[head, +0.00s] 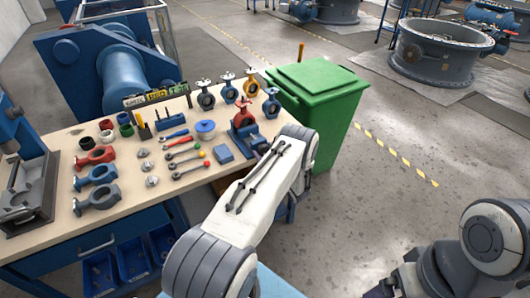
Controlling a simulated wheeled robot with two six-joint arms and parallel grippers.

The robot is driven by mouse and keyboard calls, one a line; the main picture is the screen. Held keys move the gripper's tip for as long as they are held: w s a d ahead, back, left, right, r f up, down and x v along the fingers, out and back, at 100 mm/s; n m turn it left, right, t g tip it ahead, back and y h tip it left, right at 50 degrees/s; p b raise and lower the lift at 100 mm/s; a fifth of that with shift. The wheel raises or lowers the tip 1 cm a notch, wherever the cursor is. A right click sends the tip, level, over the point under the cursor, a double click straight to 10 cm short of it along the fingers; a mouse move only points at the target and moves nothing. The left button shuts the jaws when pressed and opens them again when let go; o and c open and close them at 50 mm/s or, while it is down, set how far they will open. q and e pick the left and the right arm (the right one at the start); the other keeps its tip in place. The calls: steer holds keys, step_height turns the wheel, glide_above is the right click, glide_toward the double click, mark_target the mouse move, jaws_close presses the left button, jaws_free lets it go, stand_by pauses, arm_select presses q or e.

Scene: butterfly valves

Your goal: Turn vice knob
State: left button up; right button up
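A small red-and-blue vice-like device (242,122) stands near the right end of the wooden workbench (130,205), a red part upright on its top. Its knob is too small to make out. My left arm reaches up from the bottom centre, its white link ending just right of the device. A small dark part of my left gripper (263,146) may show beside the link; the rest is hidden, so its fingers and any contact cannot be told. My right arm is at the lower right, and its gripper fingers do not show.
Several small valves (206,97) line the bench's back edge. Wrenches, ring-shaped valve bodies (98,176) and a blue block (224,154) lie on it. A blue-and-grey press (28,190) stands left. A green bin (318,95) is close behind my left arm.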

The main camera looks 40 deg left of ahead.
arm_select(q)
steer(key=c, duration=0.9)
steer(key=shift+f+m+b, duration=0.1)
steer(key=shift+m+b, duration=0.3)
steer(key=shift+b, duration=0.25)
steer(key=o, duration=1.4)
steer(key=shift+d, duration=0.1)
steer(key=b+v, duration=0.1)
steer(key=v, duration=0.9)
steer(key=shift+b, duration=0.4)
